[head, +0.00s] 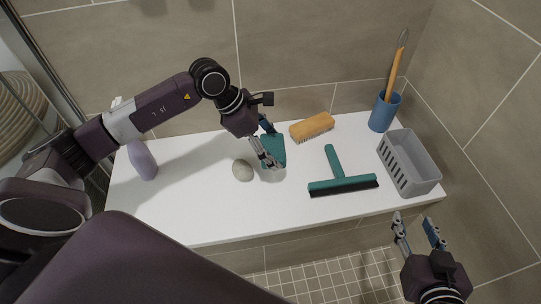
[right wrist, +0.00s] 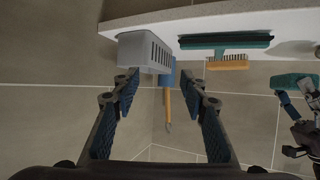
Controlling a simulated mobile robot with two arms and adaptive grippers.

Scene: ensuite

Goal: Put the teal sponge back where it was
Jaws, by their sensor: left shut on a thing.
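The teal sponge (head: 273,150) is in my left gripper (head: 268,146), which is shut on it, over the middle of the white shelf (head: 215,212). The sponge also shows at the right of the right wrist view (right wrist: 295,80), where the picture is upside down and it looks raised off the shelf. Fingers cover part of it. My right gripper (head: 415,224) is open and empty in front of the shelf's right end; its spread fingers also show in the right wrist view (right wrist: 160,76).
A round stone (head: 242,170) lies left of the sponge. A lilac bottle (head: 143,160) is at the left end.

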